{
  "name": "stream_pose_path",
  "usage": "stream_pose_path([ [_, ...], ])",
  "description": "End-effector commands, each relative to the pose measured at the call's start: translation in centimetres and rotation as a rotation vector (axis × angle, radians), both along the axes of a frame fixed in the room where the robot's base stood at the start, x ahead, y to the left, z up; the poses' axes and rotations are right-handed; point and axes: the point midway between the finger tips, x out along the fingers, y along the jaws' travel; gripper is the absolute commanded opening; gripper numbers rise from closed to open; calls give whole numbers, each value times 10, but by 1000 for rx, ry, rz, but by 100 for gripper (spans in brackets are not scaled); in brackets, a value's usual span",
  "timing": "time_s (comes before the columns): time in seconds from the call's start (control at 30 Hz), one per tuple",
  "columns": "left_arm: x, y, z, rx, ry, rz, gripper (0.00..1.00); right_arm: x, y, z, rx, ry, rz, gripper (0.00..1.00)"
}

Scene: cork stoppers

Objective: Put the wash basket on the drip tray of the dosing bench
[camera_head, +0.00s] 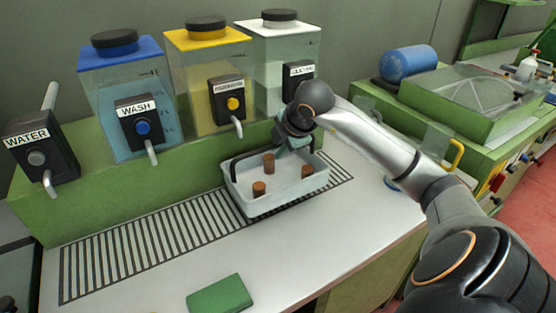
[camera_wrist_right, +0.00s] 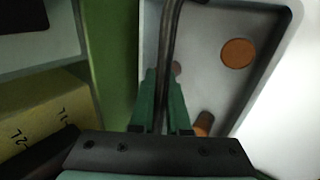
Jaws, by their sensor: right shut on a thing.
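The wash basket (camera_head: 262,203) is a white open box with a dark handle (camera_head: 236,160), and three brown corks (camera_head: 268,163) show inside it. My right gripper (camera_head: 293,145) is shut on the handle at the basket's back side. In the right wrist view the green fingers (camera_wrist_right: 162,105) pinch the dark handle bar (camera_wrist_right: 168,50). The drip tray (camera_head: 130,252) is a slatted grille along the dosing bench. The basket is at its right part and hides some slats. I cannot tell whether its base touches them. My left gripper is not in view.
Water (camera_head: 38,155), wash (camera_head: 146,128) and yellow (camera_head: 230,105) dispensers with spouts stand behind the grille, with a clear tank (camera_head: 283,65) behind the basket. A green block (camera_head: 219,294) lies at the front. The left grille is bare. Another green bench (camera_head: 470,125) is at right.

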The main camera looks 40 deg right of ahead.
Motion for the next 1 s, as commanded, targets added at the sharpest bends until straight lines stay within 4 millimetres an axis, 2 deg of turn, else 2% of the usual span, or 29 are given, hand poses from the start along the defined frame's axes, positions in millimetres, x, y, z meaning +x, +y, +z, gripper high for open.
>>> stream_pose_path([
  [0.23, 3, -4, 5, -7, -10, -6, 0, -1, 0, -32, 2, 1, 0, 0],
  [0.37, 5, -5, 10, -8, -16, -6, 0, 4, -1, -37, 1, -3, 0, 0],
  [0.7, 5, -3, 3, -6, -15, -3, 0, 4, -1, -43, 0, -4, 0, 0],
  [0.73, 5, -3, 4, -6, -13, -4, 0, 4, -1, -42, 1, -1, 1, 16],
  [1.0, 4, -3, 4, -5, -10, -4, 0, 4, -1, -42, 1, -1, 1, 44],
])
